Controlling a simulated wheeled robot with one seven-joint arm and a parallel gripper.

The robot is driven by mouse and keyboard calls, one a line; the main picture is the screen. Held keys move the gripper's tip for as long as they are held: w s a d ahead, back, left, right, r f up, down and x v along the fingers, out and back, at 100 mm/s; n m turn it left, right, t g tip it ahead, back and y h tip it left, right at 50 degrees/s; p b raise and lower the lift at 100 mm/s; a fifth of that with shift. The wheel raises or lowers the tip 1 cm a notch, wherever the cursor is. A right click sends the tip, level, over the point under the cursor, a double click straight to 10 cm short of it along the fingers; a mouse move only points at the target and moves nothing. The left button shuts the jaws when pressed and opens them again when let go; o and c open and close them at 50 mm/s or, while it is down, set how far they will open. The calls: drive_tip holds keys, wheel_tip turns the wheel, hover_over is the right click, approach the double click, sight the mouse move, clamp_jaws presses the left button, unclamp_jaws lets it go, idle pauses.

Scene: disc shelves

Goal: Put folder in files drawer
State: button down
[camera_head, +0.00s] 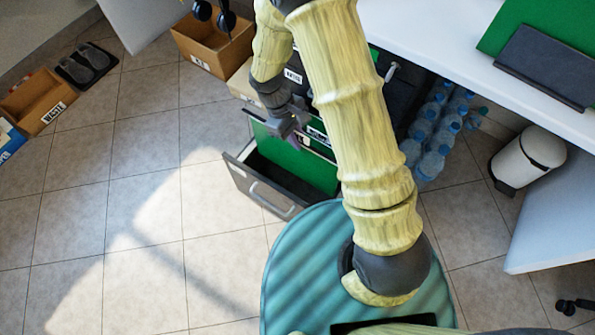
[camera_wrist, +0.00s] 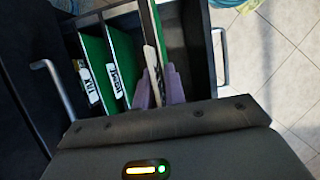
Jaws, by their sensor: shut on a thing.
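My gripper (camera_head: 290,126) is over the open files drawer (camera_head: 263,184), shut on a green folder (camera_head: 300,163). In the wrist view, the purple fingers of my gripper (camera_wrist: 160,88) pinch the folder (camera_wrist: 150,45), which shows nearly edge-on. The folder stands upright with its lower part inside the drawer; its bottom edge is hidden, so I cannot tell whether it touches the floor of the drawer. Two other green folders with white labels, one (camera_wrist: 90,70) and another (camera_wrist: 122,60), stand in the drawer to its left in the wrist view.
A white desk (camera_head: 450,45) is at the upper right, with water bottles (camera_head: 432,135) below it and a white bin (camera_head: 527,155) nearby. Cardboard boxes, one (camera_head: 212,45) and one marked waste (camera_head: 37,100), are at the left. The tiled floor left of the drawer is clear.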

sight(284, 144)
wheel_tip(284, 144, down, 14)
drive_tip(key=b, duration=0.6)
drive_tip(key=shift+f, duration=0.15)
drive_tip(key=shift+f+b, duration=1.1)
drive_tip(key=shift+f, duration=1.1)
drive_tip(key=c, duration=1.5)
unclamp_jaws()
drive_tip(key=shift+o, duration=0.2)
drive_tip(key=p+v, duration=0.6)
drive_tip(key=v, duration=0.6)
